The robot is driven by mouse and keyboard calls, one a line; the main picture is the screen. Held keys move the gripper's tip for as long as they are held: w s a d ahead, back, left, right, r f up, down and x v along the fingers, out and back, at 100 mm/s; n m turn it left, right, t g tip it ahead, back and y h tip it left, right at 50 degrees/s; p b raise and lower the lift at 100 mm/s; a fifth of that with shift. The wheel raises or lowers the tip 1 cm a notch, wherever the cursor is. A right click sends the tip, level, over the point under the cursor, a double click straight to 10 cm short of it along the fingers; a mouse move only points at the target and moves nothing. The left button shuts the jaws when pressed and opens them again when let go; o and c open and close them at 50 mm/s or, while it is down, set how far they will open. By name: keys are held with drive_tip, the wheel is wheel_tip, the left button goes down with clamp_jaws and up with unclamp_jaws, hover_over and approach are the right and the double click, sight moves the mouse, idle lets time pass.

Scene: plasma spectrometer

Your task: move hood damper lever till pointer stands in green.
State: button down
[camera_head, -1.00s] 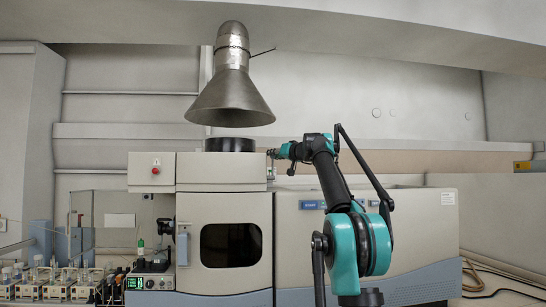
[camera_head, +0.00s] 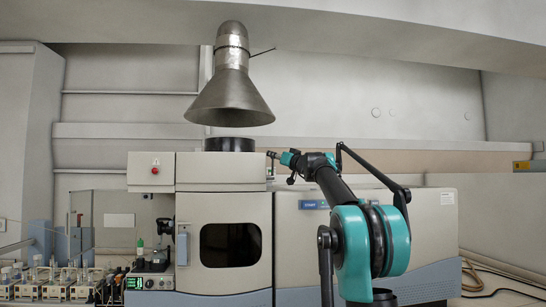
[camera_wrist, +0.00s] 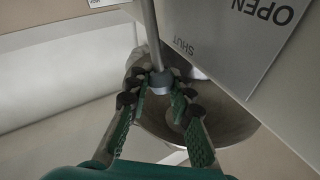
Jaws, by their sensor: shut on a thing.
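In the wrist view, my gripper (camera_wrist: 159,100) has its green fingers closed around the grey collar (camera_wrist: 160,82) of a metal lever rod (camera_wrist: 150,30). A grey plate (camera_wrist: 225,40) marked OPEN and SHUT, upside down in this view, is beside the rod on the right. No pointer or green zone can be made out. In the head view, my gripper (camera_head: 272,155) is small, at the upper right edge of the cabinet, below and right of the metal hood (camera_head: 230,100). The lever is too small to make out there.
The beige instrument cabinet (camera_head: 224,185) with a dark window stands below the hood. A longer housing (camera_head: 420,225) extends to the right behind my arm. Bottles and small devices (camera_head: 60,280) stand at lower left. The wall space right of the hood is clear.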

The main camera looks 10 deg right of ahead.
drive_tip(key=c, duration=1.3)
unclamp_jaws()
drive_tip(key=shift+s, duration=0.1)
drive_tip(key=v, duration=1.2)
drive_tip(key=shift+c, duration=0.6)
